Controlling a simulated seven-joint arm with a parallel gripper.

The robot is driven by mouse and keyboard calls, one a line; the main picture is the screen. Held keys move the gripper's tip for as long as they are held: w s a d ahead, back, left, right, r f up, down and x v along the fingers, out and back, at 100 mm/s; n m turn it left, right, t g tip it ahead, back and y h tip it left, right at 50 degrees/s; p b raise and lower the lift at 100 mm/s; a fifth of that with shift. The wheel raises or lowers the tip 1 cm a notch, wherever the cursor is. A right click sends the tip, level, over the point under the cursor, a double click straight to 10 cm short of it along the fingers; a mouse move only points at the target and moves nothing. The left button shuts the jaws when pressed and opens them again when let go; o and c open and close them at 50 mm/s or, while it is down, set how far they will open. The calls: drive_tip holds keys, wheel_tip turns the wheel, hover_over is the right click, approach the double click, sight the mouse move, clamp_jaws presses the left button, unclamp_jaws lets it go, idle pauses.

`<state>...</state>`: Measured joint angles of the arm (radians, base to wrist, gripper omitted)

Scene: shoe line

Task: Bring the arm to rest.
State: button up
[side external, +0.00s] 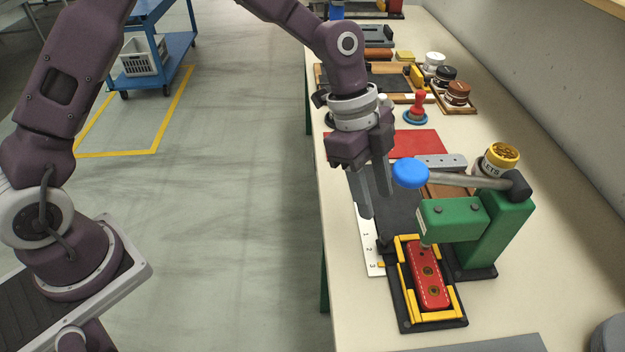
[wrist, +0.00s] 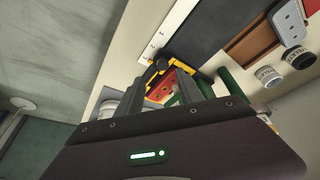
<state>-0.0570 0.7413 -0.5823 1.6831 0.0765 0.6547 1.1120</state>
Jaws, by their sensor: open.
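My gripper (side external: 376,196) is open and empty. In the side view it hangs above the bench, over a dark mat and to the left of the green press (side external: 478,230). Its fingers point down, with nothing between them. A red strip with eyelets (side external: 430,278) lies in a yellow-edged black fixture (side external: 435,320) in front of the press. In the wrist view my gripper (wrist: 190,82) shows with both fingers apart. The red strip (wrist: 160,92) shows partly behind the fingers, and the rest of it is hidden there.
The press has a lever with a blue knob (side external: 410,173) close to the right of my fingers. A yellow-topped eyelet jar (side external: 500,160), a red sheet (side external: 425,143), a red-handled stamp (side external: 418,106) and several small jars stand farther back.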

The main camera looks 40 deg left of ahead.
drive_tip(key=s+a+r+n+t+y, duration=0.35)
drive_tip(key=s+a+r+n, duration=0.65)
drive_tip(key=a+r, duration=0.35)
drive_tip(key=s+a+n+t, duration=0.1)
drive_tip(key=s+a+n, duration=0.2)
drive_tip(key=s, duration=0.4)
drive_tip(key=s+a+r+n+t, duration=0.1)
drive_tip(key=s+a+n, duration=0.3)
drive_tip(key=s, duration=0.3)
drive_tip(key=shift+r+n+y, duration=0.25)
drive_tip(key=shift+n+y, duration=0.05)
drive_tip(key=shift+y, duration=0.05)
